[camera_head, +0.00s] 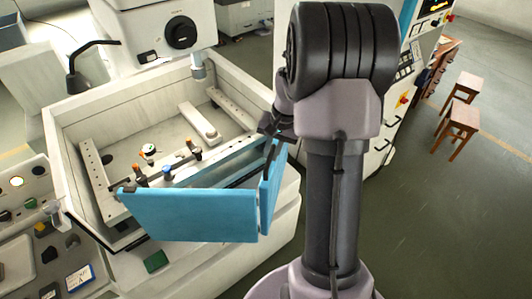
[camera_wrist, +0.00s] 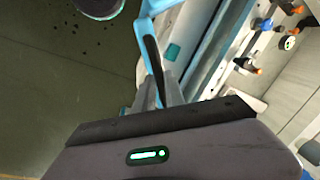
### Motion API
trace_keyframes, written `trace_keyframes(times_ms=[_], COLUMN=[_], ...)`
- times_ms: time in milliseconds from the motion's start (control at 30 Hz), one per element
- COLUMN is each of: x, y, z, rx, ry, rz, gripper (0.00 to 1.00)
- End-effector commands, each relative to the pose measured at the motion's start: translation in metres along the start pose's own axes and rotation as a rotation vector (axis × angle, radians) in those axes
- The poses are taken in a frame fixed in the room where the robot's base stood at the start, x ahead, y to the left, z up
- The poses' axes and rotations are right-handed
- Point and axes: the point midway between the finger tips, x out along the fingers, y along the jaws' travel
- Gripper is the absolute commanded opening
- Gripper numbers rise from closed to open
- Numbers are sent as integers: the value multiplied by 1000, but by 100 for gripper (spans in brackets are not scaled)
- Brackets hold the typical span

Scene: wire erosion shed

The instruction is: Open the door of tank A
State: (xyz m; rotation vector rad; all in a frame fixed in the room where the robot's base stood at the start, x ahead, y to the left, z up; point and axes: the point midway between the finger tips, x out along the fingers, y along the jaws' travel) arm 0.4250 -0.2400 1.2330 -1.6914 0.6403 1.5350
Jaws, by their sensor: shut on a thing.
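The tank (camera_head: 60,150) is an off-white open-topped basin at left centre in the head view. Its blue door has a wide panel (camera_head: 190,215) across the front and a narrower panel (camera_head: 270,190) at the right, meeting at an angle. My gripper (camera_head: 275,130) is at the upper far end of the narrower panel, partly hidden behind my arm. In the wrist view, my gripper's fingers (camera_wrist: 166,95) are shut on a dark handle bar (camera_wrist: 153,62) along the blue door edge. No letter is readable on the tank.
Inside the tank are pale rails (camera_head: 200,122) and several small clamps with orange knobs (camera_head: 140,169). A machine head (camera_head: 165,30) hangs above. Wooden stools (camera_head: 458,125) stand at right, with clear green floor (camera_head: 450,220) in front.

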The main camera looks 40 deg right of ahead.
Motion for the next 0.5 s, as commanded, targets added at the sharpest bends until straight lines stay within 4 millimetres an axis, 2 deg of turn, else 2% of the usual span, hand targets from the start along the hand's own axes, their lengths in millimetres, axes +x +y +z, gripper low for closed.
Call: trace_keyframes(times_ms=[467, 500], x=[-1, -1], y=[2, 2], z=[-3, -3], rx=[-1, -1], ry=[3, 3], rz=[-1, -1], gripper=[0, 22])
